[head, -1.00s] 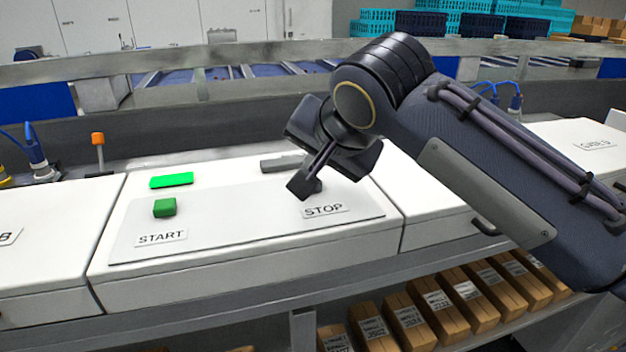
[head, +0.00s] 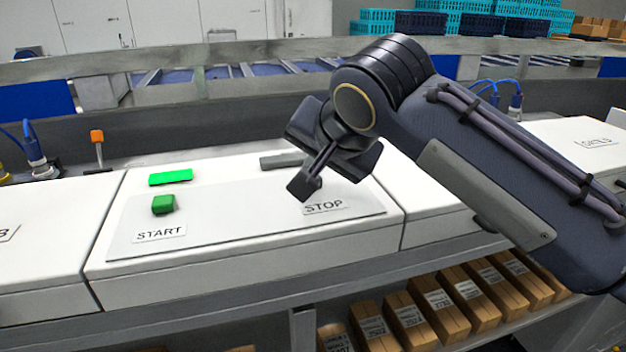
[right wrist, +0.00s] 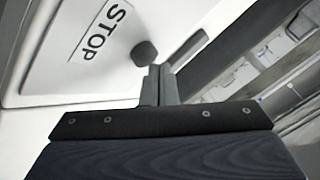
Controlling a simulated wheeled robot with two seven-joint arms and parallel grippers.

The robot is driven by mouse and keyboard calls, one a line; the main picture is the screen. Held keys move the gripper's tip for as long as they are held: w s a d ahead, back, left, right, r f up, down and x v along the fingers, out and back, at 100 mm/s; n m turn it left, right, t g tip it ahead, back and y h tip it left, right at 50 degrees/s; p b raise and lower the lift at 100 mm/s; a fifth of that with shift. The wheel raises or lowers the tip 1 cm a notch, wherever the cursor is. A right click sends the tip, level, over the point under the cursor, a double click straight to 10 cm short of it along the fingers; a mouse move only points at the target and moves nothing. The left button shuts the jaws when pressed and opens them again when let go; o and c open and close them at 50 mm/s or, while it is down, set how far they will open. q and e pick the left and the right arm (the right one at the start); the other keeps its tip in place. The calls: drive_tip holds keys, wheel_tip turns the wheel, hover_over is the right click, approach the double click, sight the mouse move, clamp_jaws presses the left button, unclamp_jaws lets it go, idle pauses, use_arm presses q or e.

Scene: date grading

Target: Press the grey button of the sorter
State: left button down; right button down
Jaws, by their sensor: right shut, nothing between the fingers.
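The sorter's white control box (head: 250,258) carries a panel with START and STOP labels. The grey button (right wrist: 144,52) shows in the right wrist view as a dark rounded knob beside the STOP label (right wrist: 98,30). In the head view my right gripper hides it. My right gripper (head: 303,188) is shut and empty, pointing down at the panel just above the STOP label. In the right wrist view its fingertips (right wrist: 160,70) are right by the button; I cannot tell whether they touch. My left gripper is not in view.
A green button (head: 163,204) sits above the START label, with a lit green lamp (head: 170,177) behind it. A grey unlit lamp (head: 283,160) lies behind my right gripper. Cardboard boxes (head: 440,310) stand on a shelf below. A metal rail (head: 230,70) runs behind.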

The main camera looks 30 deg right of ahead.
drive_tip(key=shift+f+b, duration=0.4)
drive_tip(key=shift+f, duration=0.05)
idle(0.6)
idle(0.4)
drive_tip(key=shift+r+p, duration=0.8)
drive_tip(key=shift+r, duration=0.1)
wheel_tip(320, 180, up, 5)
drive_tip(key=p, duration=0.4)
idle(0.7)
